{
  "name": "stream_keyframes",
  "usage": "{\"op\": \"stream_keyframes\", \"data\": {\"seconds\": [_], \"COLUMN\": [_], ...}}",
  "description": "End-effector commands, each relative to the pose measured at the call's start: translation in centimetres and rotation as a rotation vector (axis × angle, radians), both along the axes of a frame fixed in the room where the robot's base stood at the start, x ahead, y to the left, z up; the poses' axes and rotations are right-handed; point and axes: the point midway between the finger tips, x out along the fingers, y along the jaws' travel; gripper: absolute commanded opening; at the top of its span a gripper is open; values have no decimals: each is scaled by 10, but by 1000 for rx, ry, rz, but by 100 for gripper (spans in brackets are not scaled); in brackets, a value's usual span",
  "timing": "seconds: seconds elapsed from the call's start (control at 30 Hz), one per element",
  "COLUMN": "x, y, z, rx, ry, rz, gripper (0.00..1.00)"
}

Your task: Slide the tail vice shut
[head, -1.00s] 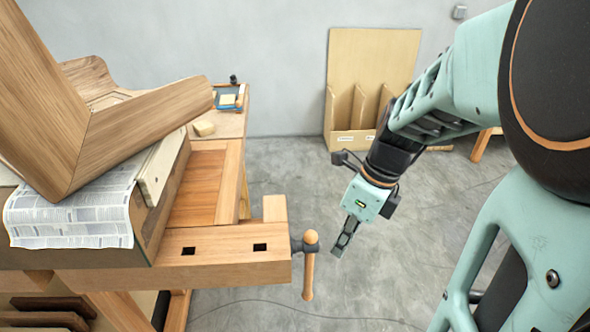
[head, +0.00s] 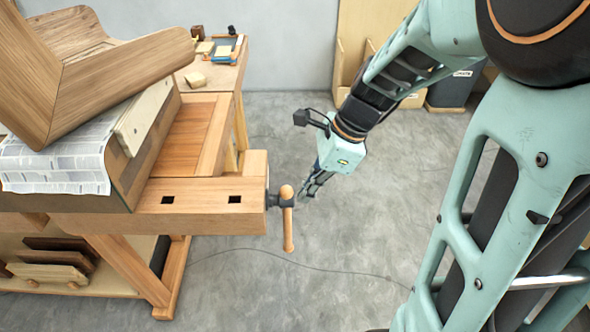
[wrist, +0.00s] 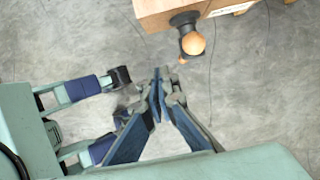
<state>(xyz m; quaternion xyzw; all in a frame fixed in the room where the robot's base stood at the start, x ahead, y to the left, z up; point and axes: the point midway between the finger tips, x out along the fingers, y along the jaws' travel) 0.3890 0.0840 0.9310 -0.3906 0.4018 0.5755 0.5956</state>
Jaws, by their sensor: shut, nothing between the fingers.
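The tail vice (head: 200,196) is the wooden block at the right end of the workbench, with two square dark holes in its top. Its wooden handle (head: 288,218) hangs down from a dark metal screw (head: 273,199) at the vice's right end. In the wrist view the vice's end (wrist: 170,10) and the round handle knob (wrist: 193,43) show at the top. My gripper (head: 309,193) is shut and empty, just right of the handle and apart from it in the head view. In the wrist view its fingers (wrist: 158,95) point up toward the knob. Any gap in the vice is unclear.
A bent wood piece (head: 110,75) lies on newspaper (head: 60,165) on the bench. A second bench (head: 213,80) with small tools stands behind. Open concrete floor (head: 330,270) lies right of the vice, crossed by a thin cable.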

Motion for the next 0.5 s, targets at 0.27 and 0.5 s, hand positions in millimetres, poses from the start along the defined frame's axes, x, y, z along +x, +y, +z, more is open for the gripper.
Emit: {"op": "stream_keyframes", "data": {"seconds": [0.27, 0.5], "x": [-1, 1], "y": [22, 49], "z": [-57, -81], "rx": [0, 0], "ry": [8, 2], "rz": [0, 4], "gripper": [0, 0]}}
